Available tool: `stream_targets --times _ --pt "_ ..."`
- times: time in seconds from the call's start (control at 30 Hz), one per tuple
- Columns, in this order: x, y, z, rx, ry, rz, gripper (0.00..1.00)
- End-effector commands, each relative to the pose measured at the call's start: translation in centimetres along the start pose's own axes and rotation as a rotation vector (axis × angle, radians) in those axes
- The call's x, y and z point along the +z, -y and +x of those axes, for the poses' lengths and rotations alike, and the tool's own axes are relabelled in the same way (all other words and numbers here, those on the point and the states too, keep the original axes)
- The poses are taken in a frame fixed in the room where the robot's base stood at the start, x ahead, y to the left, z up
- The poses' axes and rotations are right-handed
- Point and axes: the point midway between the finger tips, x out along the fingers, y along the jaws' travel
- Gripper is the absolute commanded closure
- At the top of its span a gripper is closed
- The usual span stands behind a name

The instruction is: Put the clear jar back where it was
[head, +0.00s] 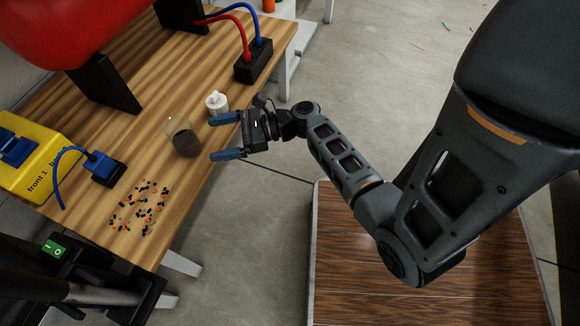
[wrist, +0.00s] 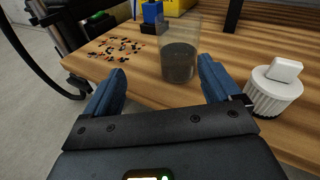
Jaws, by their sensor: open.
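The clear jar (head: 183,137) stands upright on the wooden table near its right edge, with dark contents in its lower part. It also shows in the wrist view (wrist: 180,58), beyond the fingertips and nearer the right finger. My gripper (head: 226,138) is open and empty, with its blue fingers pointing toward the jar. In the wrist view the gripper (wrist: 160,82) has nothing between its fingers. The jar looks close to the fingertips but not held.
A white ridged container (head: 217,104) stands close beside the jar, near one finger. Small orange and black pieces (head: 140,207) lie scattered on the table (head: 205,67). A yellow box (head: 38,155), a blue plug block (head: 103,169) and a black socket block (head: 253,61) are also there.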

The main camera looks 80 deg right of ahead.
Motion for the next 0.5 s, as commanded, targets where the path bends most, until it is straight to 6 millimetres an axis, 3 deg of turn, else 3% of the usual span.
stream_targets --times 0.03,0.1,0.27,0.37,0.5 --pt "-1.3 -2.7 0.2 0.019 -0.075 -0.066 0.10" --pt "-3.2 -6.2 -0.1 0.042 -0.199 -0.209 0.10" --pt "-5.6 -12.9 -3.1 0.135 -0.453 -0.656 0.10" --pt "-5.2 -15.6 -5.9 0.206 -0.559 -0.979 0.10" --pt "-2.3 -17.9 -9.8 0.302 -0.633 -1.471 0.10"
